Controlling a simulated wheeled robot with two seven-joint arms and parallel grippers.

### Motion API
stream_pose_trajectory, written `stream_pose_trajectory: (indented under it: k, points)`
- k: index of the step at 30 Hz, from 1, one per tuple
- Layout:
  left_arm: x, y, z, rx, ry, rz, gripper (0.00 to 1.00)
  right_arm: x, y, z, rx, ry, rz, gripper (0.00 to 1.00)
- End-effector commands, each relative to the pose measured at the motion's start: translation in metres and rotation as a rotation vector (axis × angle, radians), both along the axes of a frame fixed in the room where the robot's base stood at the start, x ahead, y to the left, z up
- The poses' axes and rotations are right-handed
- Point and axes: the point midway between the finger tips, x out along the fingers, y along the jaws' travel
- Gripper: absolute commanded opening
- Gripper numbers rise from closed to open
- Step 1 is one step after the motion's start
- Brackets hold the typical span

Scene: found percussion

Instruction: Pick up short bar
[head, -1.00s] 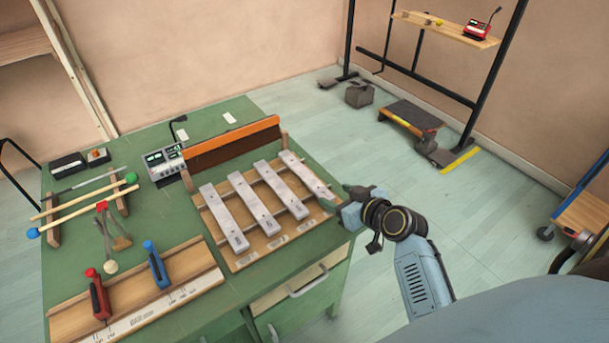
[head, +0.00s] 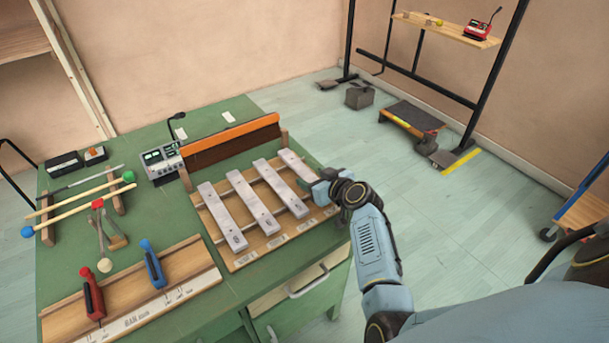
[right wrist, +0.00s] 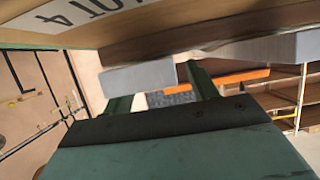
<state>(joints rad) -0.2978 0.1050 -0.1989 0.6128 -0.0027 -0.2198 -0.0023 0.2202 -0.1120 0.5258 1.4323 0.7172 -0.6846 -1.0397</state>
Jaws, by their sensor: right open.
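Several grey metal bars lie side by side on a wooden frame (head: 242,262) on the green table. The shortest-looking one, the rightmost bar (head: 297,163), lies at the frame's right side. My right gripper (head: 312,185) is at the near right end of that bar, with its jaws open. In the right wrist view the two green fingers (right wrist: 160,92) are spread, with a grey bar end (right wrist: 138,77) right by their tips. I cannot tell whether they touch it. A "SLOT 4" label, partly cut off and upside down, shows there too. My left gripper is not in view.
An orange-topped board (head: 232,133) stands behind the bars. Mallets on a rack (head: 85,201), a wooden rail with red and blue clamps (head: 140,290) and a grey device (head: 163,163) fill the table's left.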

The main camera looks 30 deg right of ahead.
Motion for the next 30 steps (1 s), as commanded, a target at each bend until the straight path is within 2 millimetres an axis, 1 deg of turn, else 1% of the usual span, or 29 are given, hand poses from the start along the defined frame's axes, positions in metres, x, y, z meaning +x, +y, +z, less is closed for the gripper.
stream_pose_trajectory:
  k: [1,4,11,14,21,24,30]
  points:
    - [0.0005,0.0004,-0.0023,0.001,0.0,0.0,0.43,0.0052,0.0003,-0.0026,0.001,-0.001,0.0,0.58]
    - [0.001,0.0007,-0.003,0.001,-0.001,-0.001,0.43,0.0099,0.0008,-0.0045,0.001,0.0,0.0,0.58]
    - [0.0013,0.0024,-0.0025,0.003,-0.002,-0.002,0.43,0.0106,0.0008,-0.0044,-0.001,0.001,0.0,0.58]
    - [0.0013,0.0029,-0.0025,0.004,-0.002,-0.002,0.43,0.0105,0.0007,-0.0044,-0.001,0.001,0.0,0.46]
    - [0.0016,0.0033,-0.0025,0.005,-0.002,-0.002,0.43,0.0103,0.0007,-0.0044,-0.001,0.001,0.0,0.15]
    - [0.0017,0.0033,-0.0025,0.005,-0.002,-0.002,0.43,0.0107,0.0004,-0.0036,-0.001,-0.001,-0.001,0.04]
    - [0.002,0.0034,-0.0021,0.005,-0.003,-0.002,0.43,0.0106,0.0003,-0.0028,-0.001,-0.001,-0.001,0.04]
